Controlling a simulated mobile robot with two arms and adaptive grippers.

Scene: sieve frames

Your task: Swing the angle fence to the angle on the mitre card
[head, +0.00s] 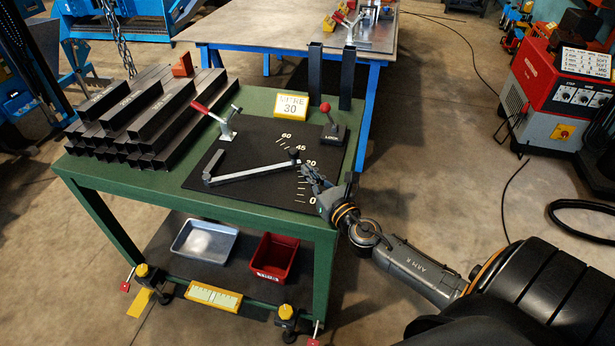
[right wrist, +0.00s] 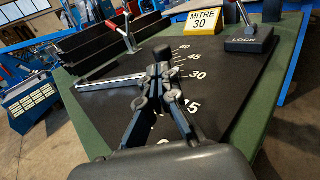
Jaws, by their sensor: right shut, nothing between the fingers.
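The angle fence (head: 250,174) is a pale bar lying across the black plate (head: 235,150), with its pivot end at left. Its free end carries a dark knob (head: 294,152), also seen in the right wrist view (right wrist: 161,53). This end points near the 30 mark; the exact angle cannot be told. The mitre card (head: 291,105) reads MITRE 30 and stands at the plate's back edge. My right gripper (head: 309,172) is shut and empty, just right of the fence's free end; contact is unclear. In the right wrist view its fingertips (right wrist: 160,74) are in front of the knob. My left gripper is not in view.
A red-knobbed lever labelled LOCK (head: 333,130) stands at the plate's back right. A red-handled clamp (head: 226,130) stands at its back left. Stacked dark tubes (head: 150,115) fill the green bench's left side. Two dark posts (head: 315,75) rise behind the card.

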